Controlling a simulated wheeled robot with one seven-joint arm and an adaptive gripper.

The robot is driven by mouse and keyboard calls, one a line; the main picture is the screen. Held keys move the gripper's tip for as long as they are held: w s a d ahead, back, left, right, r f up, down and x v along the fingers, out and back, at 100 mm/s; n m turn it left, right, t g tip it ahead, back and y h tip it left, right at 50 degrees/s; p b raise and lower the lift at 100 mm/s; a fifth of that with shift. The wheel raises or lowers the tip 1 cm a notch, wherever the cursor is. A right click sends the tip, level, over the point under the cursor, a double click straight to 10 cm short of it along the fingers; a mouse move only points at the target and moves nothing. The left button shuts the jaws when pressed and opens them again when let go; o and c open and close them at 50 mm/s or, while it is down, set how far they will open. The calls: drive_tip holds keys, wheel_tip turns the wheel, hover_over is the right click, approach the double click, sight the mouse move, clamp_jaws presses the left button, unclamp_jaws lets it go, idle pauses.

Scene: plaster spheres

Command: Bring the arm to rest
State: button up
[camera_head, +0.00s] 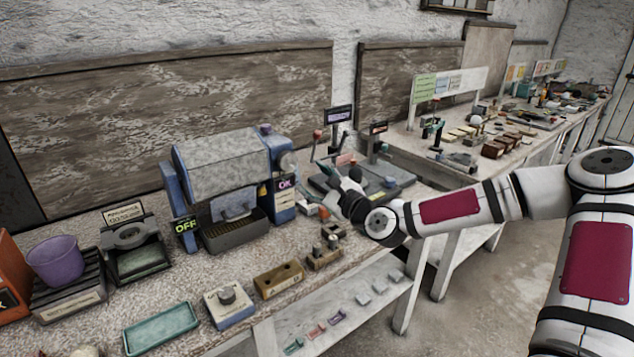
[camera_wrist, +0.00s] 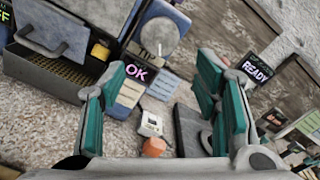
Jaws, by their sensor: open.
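My arm (camera_head: 455,207) reaches in from the right over the workbench, bent at the elbow. My gripper (camera_head: 328,178) is at its end, above the bench between the blue-and-grey machine (camera_head: 218,168) and a dark flat tray-like station (camera_head: 405,190). In the wrist view my gripper (camera_wrist: 152,85) has its two teal fingers spread wide apart. No object is held between them. A small white block (camera_wrist: 149,124) and an orange faceted piece (camera_wrist: 154,147) show on the bench beyond the fingers.
The machine bears "OFF" and "OK" signs; a "READY" sign (camera_wrist: 257,67) stands to the right. A purple bucket (camera_head: 56,262), green tray (camera_head: 160,328), white knob box (camera_head: 229,305) and wooden holder (camera_head: 279,279) crowd the bench. Open floor (camera_head: 480,300) lies in front.

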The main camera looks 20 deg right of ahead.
drive_tip(key=shift+s+d, duration=0.1)
drive_tip(key=shift+s, duration=0.3)
drive_tip(key=s+a+f+n+g+h, duration=0.1)
drive_tip(key=s+a+f+n+g, duration=0.75)
drive_tip(key=n, duration=0.55)
drive_tip(key=s+d+r+n+g+h, duration=0.1)
drive_tip(key=s+r+n, duration=0.3)
drive_tip(key=s, duration=0.7)
drive_tip(key=s+d+r+n+g+h, duration=0.1)
drive_tip(key=s+r+n, duration=0.3)
drive_tip(key=s+r, duration=0.4)
drive_tip(key=s+d+r+n+g+h, duration=0.2)
drive_tip(key=s+r+n, duration=0.2)
drive_tip(key=s, duration=1)
wheel_tip(320, 180, up, 2)
drive_tip(key=shift+d+r+h, duration=0.2)
drive_tip(key=shift+d+h, duration=0.1)
drive_tip(key=shift+d, duration=0.1)
